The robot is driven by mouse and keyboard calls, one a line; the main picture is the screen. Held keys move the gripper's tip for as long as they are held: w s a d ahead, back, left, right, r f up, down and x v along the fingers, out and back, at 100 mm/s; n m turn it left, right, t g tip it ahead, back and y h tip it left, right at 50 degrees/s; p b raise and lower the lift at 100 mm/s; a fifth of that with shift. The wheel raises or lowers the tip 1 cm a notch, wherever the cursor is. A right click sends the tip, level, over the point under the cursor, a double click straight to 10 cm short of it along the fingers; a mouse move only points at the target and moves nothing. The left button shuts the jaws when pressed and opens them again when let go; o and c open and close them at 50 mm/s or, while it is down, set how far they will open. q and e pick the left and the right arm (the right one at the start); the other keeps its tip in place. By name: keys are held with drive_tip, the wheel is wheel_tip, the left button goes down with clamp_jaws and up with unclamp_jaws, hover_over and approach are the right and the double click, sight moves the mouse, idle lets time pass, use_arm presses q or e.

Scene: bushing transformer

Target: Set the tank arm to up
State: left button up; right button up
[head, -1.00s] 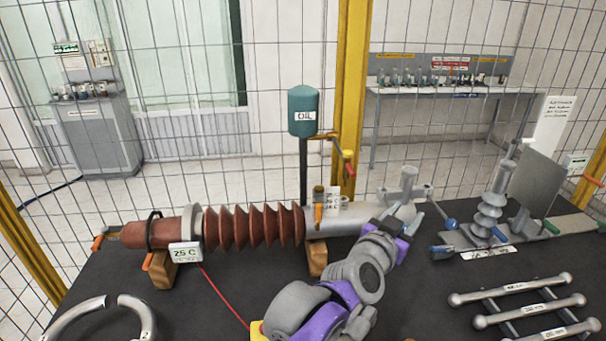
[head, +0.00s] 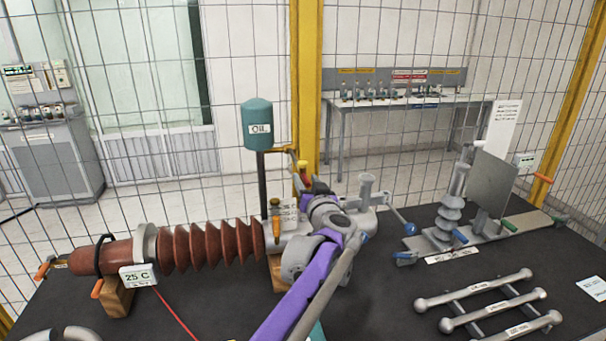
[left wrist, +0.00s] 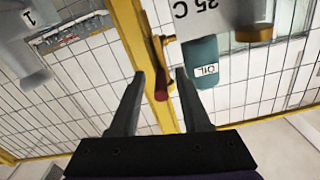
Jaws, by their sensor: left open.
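The teal oil tank (head: 257,124) stands on a dark post at the back of the bench, behind the bushing. The tank also shows in the left wrist view (left wrist: 201,62). My right gripper is not in view.
The brown ribbed bushing (head: 210,245) lies across the bench on wooden blocks, with a 25 C label (head: 138,276). A small grey insulator (head: 449,217) stands at right, with grey bars (head: 478,305) in front. A wire fence with a yellow post (head: 304,60) is behind.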

use_arm(q)
drive_tip(key=shift+x, duration=1.45)
drive_tip(key=shift+s, duration=0.1)
clamp_jaws()
